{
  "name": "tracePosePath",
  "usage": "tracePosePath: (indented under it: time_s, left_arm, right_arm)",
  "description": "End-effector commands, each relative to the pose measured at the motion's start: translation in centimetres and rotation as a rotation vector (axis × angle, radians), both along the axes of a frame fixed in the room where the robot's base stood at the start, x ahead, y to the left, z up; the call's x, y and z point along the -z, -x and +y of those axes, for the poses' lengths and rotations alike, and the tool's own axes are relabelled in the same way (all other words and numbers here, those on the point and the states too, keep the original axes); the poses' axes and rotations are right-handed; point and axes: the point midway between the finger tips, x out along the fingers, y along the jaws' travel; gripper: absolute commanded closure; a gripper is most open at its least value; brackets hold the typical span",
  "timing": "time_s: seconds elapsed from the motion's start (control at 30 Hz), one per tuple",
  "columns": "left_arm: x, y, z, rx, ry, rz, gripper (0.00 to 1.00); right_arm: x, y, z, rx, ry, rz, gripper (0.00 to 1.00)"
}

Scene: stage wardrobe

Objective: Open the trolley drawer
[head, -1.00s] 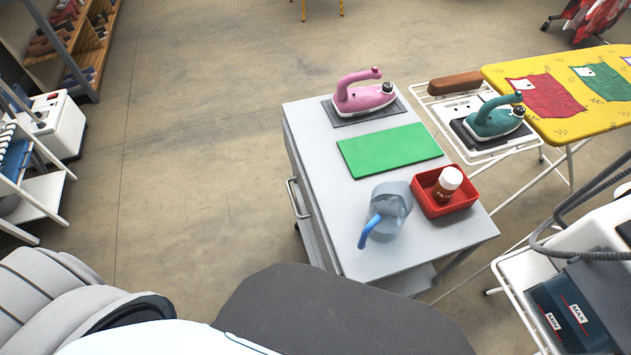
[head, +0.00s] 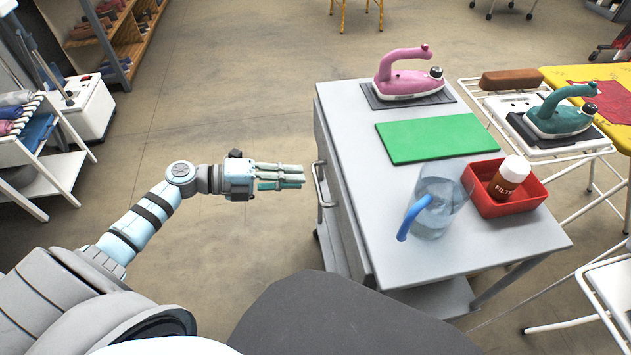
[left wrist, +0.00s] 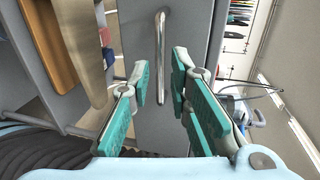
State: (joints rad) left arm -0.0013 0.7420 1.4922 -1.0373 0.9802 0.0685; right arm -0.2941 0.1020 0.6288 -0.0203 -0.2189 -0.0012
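The grey trolley (head: 400,275) stands right of centre in the head view. Its drawer (head: 338,190) is on the left side and looks shut, with a metal bar handle (head: 319,185). My left gripper (head: 303,176) points at the handle from the left, just short of it. In the left wrist view the gripper (left wrist: 160,85) is open, its teal-padded fingers spread to either side of the upright handle (left wrist: 160,60). Nothing is held; no contact with the handle shows. My right gripper is in neither view.
On the trolley top are a pink iron (head: 408,80), a green mat (head: 430,138), a jug with blue handle (head: 435,205) and a red tray (head: 512,205) with a bottle (head: 509,176). Floor left of the trolley is clear. A white ironing board stand (head: 500,100) is at right.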

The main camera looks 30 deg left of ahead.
Motion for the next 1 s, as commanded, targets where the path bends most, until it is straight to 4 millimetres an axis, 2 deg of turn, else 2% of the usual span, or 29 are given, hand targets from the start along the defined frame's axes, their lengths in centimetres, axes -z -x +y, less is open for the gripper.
tracePosePath:
  time_s: [0.1,0.3,0.63,0.77,1.0]
  left_arm:
    - [0.6,-1.6,-2.1,0.000,0.005,-0.003,0.82]
    - [1.1,-3.2,-4.2,-0.001,0.003,0.000,0.82]
    - [1.2,-3.5,-4.6,-0.002,0.001,0.001,0.82]
    - [1.2,-3.5,-4.6,-0.002,0.001,0.001,1.00]
    - [1.2,-3.5,-4.6,-0.002,0.001,0.001,1.00]
  right_arm:
    - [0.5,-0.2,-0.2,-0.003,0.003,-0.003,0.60]
    - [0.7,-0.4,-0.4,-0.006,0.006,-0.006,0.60]
    - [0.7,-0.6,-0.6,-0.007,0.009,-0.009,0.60]
    - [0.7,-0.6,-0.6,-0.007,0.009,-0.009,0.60]
    - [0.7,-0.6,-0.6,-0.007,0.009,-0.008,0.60]
